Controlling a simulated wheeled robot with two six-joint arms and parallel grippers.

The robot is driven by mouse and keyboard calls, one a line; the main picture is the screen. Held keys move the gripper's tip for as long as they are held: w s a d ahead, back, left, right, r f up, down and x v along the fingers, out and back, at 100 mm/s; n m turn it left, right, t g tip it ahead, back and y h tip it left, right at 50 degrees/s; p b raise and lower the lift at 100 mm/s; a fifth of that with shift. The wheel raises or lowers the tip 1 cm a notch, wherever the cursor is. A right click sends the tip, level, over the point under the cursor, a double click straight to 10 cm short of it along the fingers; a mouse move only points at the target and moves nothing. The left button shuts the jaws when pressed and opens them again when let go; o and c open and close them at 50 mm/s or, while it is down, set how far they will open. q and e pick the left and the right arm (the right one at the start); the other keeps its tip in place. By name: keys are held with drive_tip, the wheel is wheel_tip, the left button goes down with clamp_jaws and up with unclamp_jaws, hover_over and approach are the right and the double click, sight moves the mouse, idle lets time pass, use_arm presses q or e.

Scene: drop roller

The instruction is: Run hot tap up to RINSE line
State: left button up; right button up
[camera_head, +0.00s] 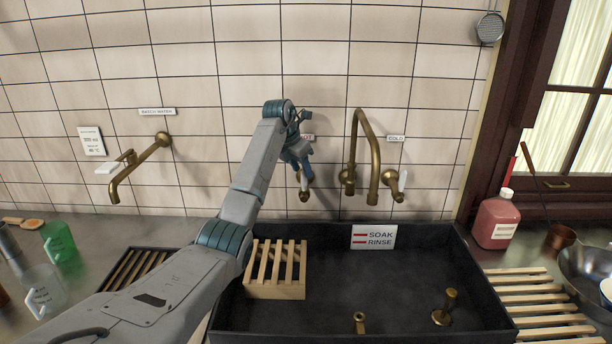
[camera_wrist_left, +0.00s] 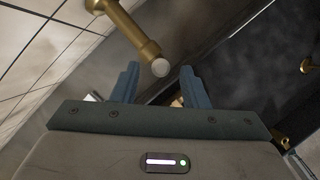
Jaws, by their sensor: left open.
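The brass spout (camera_head: 372,150) rises from the tiled wall over the dark sink (camera_head: 420,262). The cold tap handle (camera_head: 398,186) is on its right, below the COLD label (camera_head: 396,138). The hot label (camera_head: 308,137) is partly covered by my left gripper (camera_head: 303,178), which is open at the hot tap (camera_head: 304,195). In the left wrist view, a brass tap part (camera_wrist_left: 135,32) with a pale round end lies ahead, between the two open fingers (camera_wrist_left: 160,84). I cannot tell whether they touch it. The SOAK and RINSE sign (camera_head: 373,237) is on the sink's back wall. No stream shows below the spout.
A wooden slatted rack (camera_head: 275,270) sits in the sink's left part. Two brass fittings (camera_head: 443,310) stand on the sink floor. A red bottle (camera_head: 494,220), slatted board (camera_head: 540,305) and metal bowl (camera_head: 590,275) are on the right. Another wall tap (camera_head: 140,168) is left.

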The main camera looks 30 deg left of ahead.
sight(306, 179)
use_arm(q)
drive_tip(key=shift+p+x, duration=0.7)
drive_tip(key=shift+x, duration=1.9)
clamp_jaws()
